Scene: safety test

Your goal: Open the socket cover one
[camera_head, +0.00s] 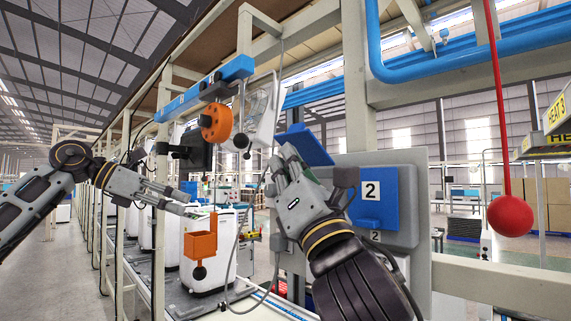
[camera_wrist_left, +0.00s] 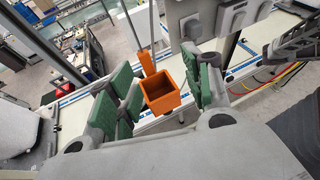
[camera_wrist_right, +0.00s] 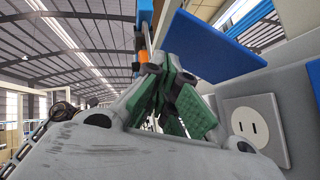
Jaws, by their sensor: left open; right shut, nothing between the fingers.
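A grey socket box (camera_head: 405,228) is mounted on a grey panel to the right of centre in the head view. Its right blue cover (camera_head: 370,208), labelled 2, is closed. The other blue cover (camera_head: 308,146) is swung up and sticks out above my right gripper (camera_head: 284,160). The right wrist view shows this raised cover (camera_wrist_right: 205,46) with an exposed two-slot socket (camera_wrist_right: 256,128) below it. My right gripper is shut and empty beside the raised cover; contact is unclear. My left gripper (camera_head: 186,203) is open and empty, well left of the box.
An orange open-topped holder (camera_head: 200,246) hangs near my left gripper and shows beyond its fingers in the left wrist view (camera_wrist_left: 160,102). An orange disc (camera_head: 216,122) hangs under a blue bar. A red ball (camera_head: 510,216) hangs at right. A beam (camera_head: 500,280) runs below.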

